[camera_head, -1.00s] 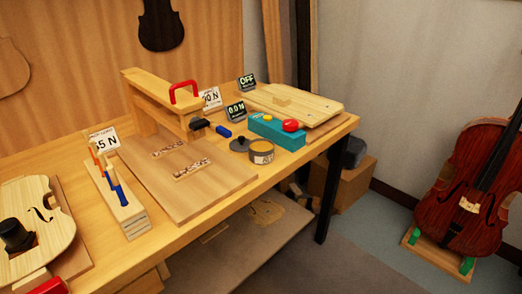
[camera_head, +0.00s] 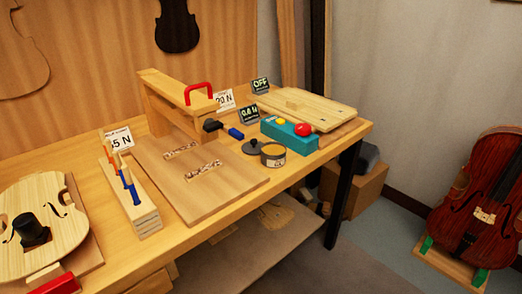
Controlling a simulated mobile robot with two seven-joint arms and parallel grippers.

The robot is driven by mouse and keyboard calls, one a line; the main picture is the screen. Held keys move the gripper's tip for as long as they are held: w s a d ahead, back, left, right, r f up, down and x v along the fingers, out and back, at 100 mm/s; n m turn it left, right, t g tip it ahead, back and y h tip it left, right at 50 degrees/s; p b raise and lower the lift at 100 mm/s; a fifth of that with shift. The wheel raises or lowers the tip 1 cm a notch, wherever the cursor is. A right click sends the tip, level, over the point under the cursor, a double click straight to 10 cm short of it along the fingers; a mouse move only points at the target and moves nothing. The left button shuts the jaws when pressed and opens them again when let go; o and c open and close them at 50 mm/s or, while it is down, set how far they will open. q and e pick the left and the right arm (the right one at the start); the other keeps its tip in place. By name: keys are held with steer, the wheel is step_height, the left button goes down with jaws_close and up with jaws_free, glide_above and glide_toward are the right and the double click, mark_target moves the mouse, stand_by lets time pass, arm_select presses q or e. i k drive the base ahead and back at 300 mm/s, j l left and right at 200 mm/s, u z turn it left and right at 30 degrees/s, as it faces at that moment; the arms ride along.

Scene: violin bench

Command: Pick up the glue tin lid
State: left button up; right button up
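The glue tin (camera_head: 273,155) is a small round tin with a dark rim and a pale label, near the front edge of the bench. A dark grey round lid with a small knob, the glue tin lid (camera_head: 254,147), lies on the bench just left of the tin. The lid is off the tin, and I cannot tell whether the two touch. Neither of my grippers shows in the head view.
A teal box with a red knob (camera_head: 290,133) stands right behind the tin. A blue-handled tool (camera_head: 235,133) lies behind the lid. A wooden board (camera_head: 228,180) lies to the left, with a wooden frame with a red handle (camera_head: 176,95) behind. The bench edge is close in front.

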mark_target(253, 146)
steer(key=i+l+u, duration=0.15)
steer(key=l, duration=0.35)
steer(key=i+l+u, duration=0.15)
steer(key=l, duration=0.35)
steer(key=i+l+u, duration=0.2)
steer(key=l, duration=0.3)
steer(key=i+l+u, duration=0.15)
steer(key=l, duration=0.4)
steer(key=l+u, duration=0.15)
steer(key=l, duration=0.4)
